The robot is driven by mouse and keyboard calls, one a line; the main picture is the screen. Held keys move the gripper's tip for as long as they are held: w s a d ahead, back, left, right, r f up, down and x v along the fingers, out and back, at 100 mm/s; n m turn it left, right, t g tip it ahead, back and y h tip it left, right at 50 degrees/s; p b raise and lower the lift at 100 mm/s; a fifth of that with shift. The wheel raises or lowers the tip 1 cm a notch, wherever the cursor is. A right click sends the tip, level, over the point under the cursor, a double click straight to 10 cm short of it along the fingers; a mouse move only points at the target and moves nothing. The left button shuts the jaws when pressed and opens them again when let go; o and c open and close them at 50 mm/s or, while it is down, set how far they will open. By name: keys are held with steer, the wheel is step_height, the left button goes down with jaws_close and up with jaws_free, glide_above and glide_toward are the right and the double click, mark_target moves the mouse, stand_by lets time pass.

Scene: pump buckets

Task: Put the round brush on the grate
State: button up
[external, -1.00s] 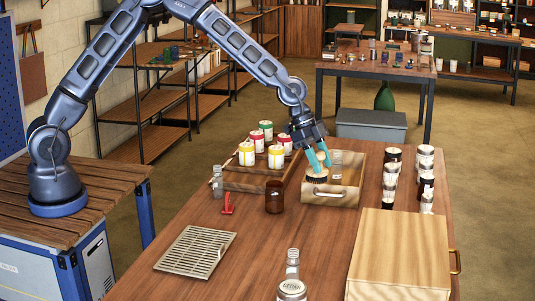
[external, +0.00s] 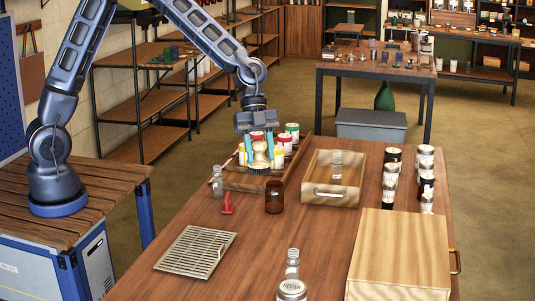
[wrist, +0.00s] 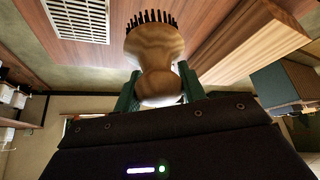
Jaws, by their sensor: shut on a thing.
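The round brush (external: 259,157) has a pale wooden knob handle and dark bristles that point down. My gripper (external: 260,152) is shut on its handle, with one teal finger on each side. It holds the brush upright in front of the tray of cans. In the wrist view the brush (wrist: 154,52) sits between the fingers (wrist: 158,90), its bristles away from the gripper. The metal grate (external: 196,250) lies flat on the table at the front left, apart from the brush. The grate also shows in the wrist view (wrist: 80,15).
A wooden tray (external: 232,182) holds several paint cans. A red item (external: 227,204), a clear bottle (external: 217,182) and a brown jar (external: 275,197) stand between brush and grate. A drawer-like box (external: 325,195) and a large wooden box (external: 400,255) are to the right.

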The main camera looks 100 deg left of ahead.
steer(key=s+d+m+g, duration=0.2)
steer(key=s+d+m, duration=0.1)
steer(key=s+d, duration=0.3)
steer(key=s+d+m+g, duration=0.1)
steer(key=s+d+m, duration=0.25)
steer(key=s, duration=0.55)
glide_above(200, 246)
steer(key=shift+h, duration=0.4)
step_height(200, 246, down, 19)
steer(key=shift+s+f, duration=0.1)
steer(key=shift+f, duration=0.05)
steer(key=shift+f, duration=0.15)
steer(key=o, duration=1)
